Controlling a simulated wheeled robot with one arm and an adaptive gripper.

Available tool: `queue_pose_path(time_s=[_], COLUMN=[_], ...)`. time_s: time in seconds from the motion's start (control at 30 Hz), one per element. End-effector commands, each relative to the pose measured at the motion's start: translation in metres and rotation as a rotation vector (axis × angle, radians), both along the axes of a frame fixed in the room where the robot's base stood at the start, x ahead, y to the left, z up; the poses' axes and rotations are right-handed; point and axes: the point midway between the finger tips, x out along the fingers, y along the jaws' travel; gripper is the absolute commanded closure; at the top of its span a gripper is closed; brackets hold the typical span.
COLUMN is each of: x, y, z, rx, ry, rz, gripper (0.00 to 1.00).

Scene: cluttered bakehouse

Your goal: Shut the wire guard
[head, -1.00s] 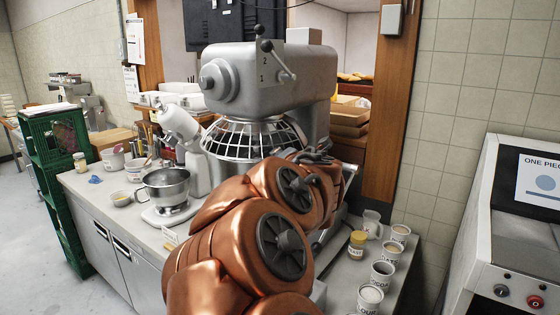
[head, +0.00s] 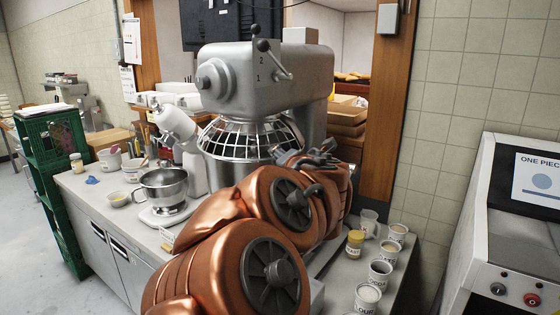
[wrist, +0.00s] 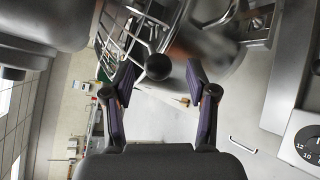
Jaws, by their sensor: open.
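The wire guard (head: 240,137) is a silver cage of bars around the top of the bowl, below the big grey mixer's head (head: 262,80). In the wrist view its bars (wrist: 137,29) cross the upper left, beside the shiny bowl (wrist: 205,45). A round black knob (wrist: 158,67) shows by the bars, between my fingertips. My gripper (wrist: 159,76) is open, one finger on each side of the knob, with no clear contact. In the head view my gripper (head: 318,153) is at the guard's right side, and my copper arm hides much of the bowl.
A small white mixer (head: 178,125) with a steel bowl (head: 164,184) stands left on the counter. Labelled cups (head: 380,271) and a yellow jar (head: 355,243) stand close on my arm's right. A machine with a screen (head: 530,225) is at far right.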

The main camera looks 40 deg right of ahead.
Motion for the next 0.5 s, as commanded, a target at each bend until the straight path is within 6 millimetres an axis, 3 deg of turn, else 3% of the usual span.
queue_pose_path(time_s=[0.5], x=[-0.061], y=[0.021], z=[0.015], rx=[-0.001], ry=[-0.001], rz=[-0.002], gripper=[0.43])
